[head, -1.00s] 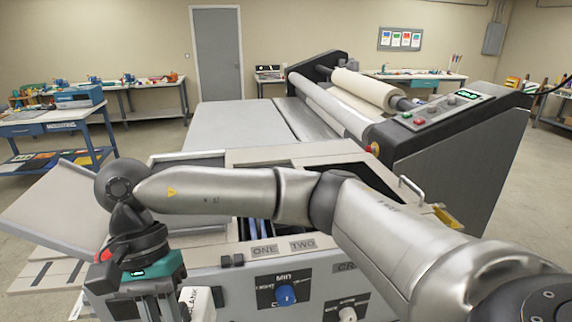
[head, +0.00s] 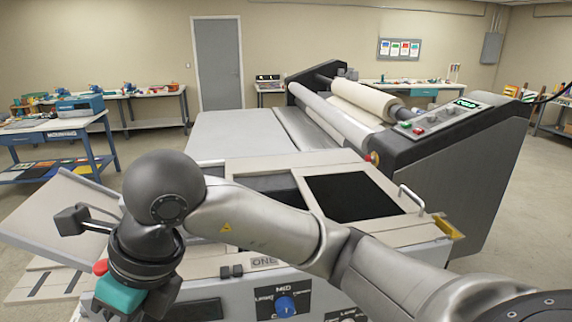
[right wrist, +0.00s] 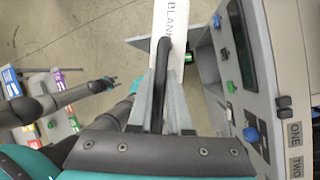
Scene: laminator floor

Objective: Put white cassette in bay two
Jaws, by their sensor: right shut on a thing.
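The white cassette (right wrist: 172,22), marked BLANK, is at the top of the right wrist view, partly cut off by the frame. My right gripper (right wrist: 163,85) is shut on it, around a dark strip on its near side, and holds it in front of the machine's panel. The bay label TWO (right wrist: 296,166) sits beside label ONE (right wrist: 293,133).
The machine's front panel has a blue knob (head: 285,304). A dark square panel (head: 352,196) and a metal handle (head: 411,199) are on its top. A rack of coloured cassettes (right wrist: 50,100) shows at the left of the wrist view.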

